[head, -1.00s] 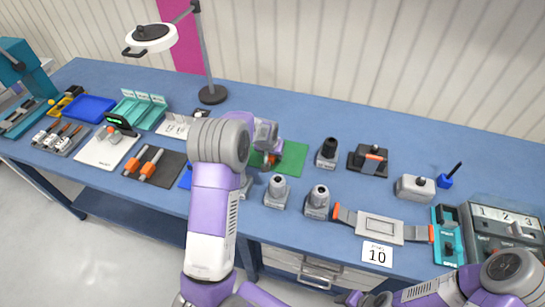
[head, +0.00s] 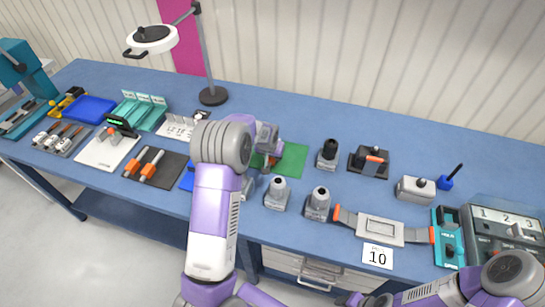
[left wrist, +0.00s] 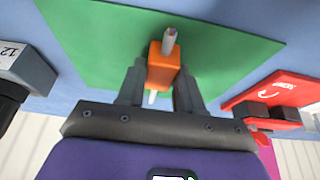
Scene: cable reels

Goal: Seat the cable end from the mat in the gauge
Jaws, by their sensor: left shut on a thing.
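The orange cable end (left wrist: 163,68) has a grey metal tip and a pale lower end. My left gripper (left wrist: 160,88) is shut on its orange body, one finger on each side, over the green mat (left wrist: 90,35). Whether it touches the mat, I cannot tell. In the head view, my left arm covers part of the mat (head: 293,160), and the grip is mostly hidden. A device with a green readout (head: 122,122) on a white board may be the gauge, but I cannot confirm this. My right gripper is not visible; only parts of its arm show at lower right.
Grey blocks with round sockets (head: 277,193) stand in front of the mat. A dark fixture with an orange part (head: 369,161) is to the right. A red part (left wrist: 280,95) lies near the mat's edge in the wrist view. A lamp base (head: 213,96) stands behind.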

